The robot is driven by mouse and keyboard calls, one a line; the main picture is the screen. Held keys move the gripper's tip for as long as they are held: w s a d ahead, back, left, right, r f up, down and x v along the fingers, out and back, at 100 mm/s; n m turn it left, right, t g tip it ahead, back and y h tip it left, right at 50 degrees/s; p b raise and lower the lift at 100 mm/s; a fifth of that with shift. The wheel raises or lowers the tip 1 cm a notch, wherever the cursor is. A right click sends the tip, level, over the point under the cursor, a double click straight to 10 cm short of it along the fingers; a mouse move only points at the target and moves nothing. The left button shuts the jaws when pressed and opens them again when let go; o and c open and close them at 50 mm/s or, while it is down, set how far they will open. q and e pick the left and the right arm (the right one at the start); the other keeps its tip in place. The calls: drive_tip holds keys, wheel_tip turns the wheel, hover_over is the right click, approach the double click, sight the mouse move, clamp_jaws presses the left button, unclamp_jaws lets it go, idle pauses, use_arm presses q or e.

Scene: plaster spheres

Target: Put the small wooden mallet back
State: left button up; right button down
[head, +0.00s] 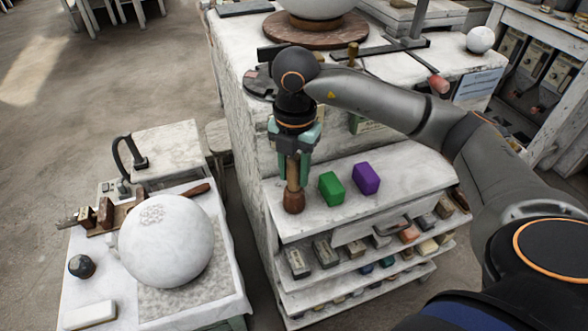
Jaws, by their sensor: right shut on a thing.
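The small wooden mallet (294,201) hangs upright with its brown head down and its pale handle up. My right gripper (293,178) points down and is shut on the handle. The mallet is over the left end of the white top shelf (408,163); I cannot tell whether its head touches the surface. My left gripper is not in view.
A green block (332,188) and a purple block (366,178) stand just right of the mallet. Lower shelves hold several small blocks. A large plaster sphere (166,241) sits on the low table at left. The shelf's right part is bare.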

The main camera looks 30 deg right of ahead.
drive_tip(key=c, duration=0.5)
unclamp_jaws()
drive_tip(key=shift+f, duration=0.1)
wheel_tip(320, 180, up, 12)
drive_tip(key=shift+s+r+p, duration=0.1)
drive_tip(key=shift+r+p, duration=0.05)
drive_tip(key=shift+p, duration=0.55)
